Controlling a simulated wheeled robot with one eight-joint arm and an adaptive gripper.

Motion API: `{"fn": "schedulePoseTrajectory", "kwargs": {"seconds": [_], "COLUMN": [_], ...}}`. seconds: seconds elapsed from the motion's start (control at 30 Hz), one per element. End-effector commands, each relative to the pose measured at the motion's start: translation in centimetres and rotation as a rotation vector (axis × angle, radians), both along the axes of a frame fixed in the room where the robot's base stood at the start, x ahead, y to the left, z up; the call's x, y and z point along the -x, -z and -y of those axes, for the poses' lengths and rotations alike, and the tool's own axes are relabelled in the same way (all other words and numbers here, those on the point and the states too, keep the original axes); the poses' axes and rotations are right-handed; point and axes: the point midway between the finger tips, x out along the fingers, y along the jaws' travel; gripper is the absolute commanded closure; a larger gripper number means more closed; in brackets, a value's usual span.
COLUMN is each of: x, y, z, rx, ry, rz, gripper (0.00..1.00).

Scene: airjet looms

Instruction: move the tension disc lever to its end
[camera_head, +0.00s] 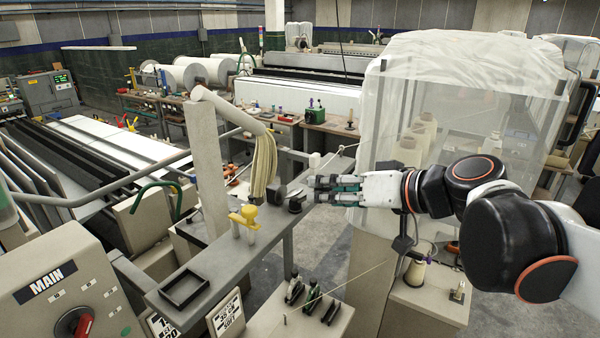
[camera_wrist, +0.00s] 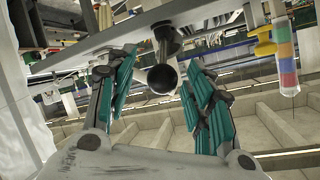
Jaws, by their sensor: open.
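The tension disc lever shows in the wrist view as a dark stem with a black ball knob (camera_wrist: 162,78), joined to the grey rail (camera_wrist: 120,38). In the head view, a dark disc (camera_head: 279,194) and a small black part (camera_head: 295,206) sit on the rail just left of my gripper; I cannot tell there which part is the lever. My gripper (camera_head: 318,189) is open, its green-padded fingers pointing left at the rail. In the wrist view the fingers (camera_wrist: 158,75) stand on both sides of the ball knob, with visible gaps; no contact shows.
An empty black tray (camera_head: 184,288) lies at the rail's near end. A plastic-covered creel (camera_head: 420,110) stands behind my arm.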

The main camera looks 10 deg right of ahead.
Motion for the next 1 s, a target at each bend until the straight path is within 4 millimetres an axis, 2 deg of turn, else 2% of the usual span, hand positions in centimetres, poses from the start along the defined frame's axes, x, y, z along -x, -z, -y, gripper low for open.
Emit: {"fn": "schedulePoseTrajectory", "kwargs": {"seconds": [0.6, 0.8, 1.0], "x": [6.5, 7.7, 8.1], "y": [-3.6, -4.3, -4.5], "z": [5.9, 6.9, 7.2], "rx": [0.0, 0.0, 0.001], "ry": [0.005, 0.002, 0.001], "rz": [0.0, -0.001, 0.0], "gripper": [0.52, 0.52, 0.52]}}
